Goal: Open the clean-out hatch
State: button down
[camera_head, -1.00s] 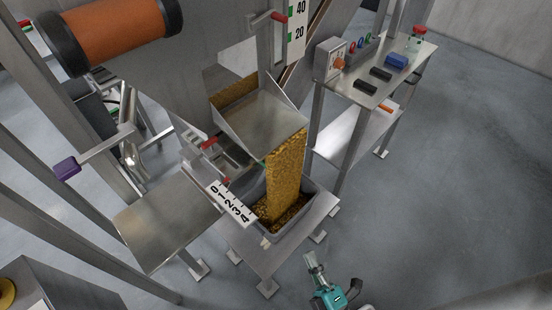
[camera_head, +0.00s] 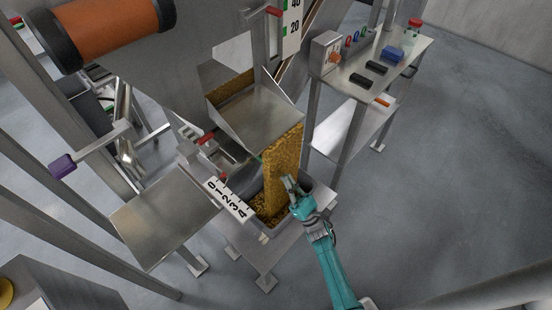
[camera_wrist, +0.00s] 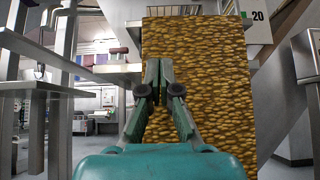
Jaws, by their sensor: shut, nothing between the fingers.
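A golden-brown stream of chips (camera_head: 282,160) falls from a metal chute (camera_head: 258,115) into a grey bin (camera_head: 308,206). My gripper (camera_head: 288,182) is shut and empty, in front of the stream's lower part and over the bin. In the wrist view the closed fingertips (camera_wrist: 159,66) stand against the stream, which fills the middle. I cannot tell whether they touch it. A lever with a red grip (camera_head: 273,11) is by the chute's upper end. A red-handled part (camera_head: 206,138) sits left of the chute. I cannot tell for sure which part is the clean-out hatch.
A plate scale marked 0 to 4 (camera_head: 229,200) lies along the bin's left edge. A bare metal shelf (camera_head: 165,218) is left of it. A purple-knobbed lever (camera_head: 63,166) juts out at left. A side table (camera_head: 350,78) holds small items. Floor at right is clear.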

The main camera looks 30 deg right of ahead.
jog(key=x, duration=1)
notch_tip(320, 180, up, 4)
jog(key=g, duration=0.1)
send_over(273, 155)
jog(key=s, duration=0.2)
jog(key=shift+w+a+r, duration=0.15)
jog(key=shift+a, duration=0.05)
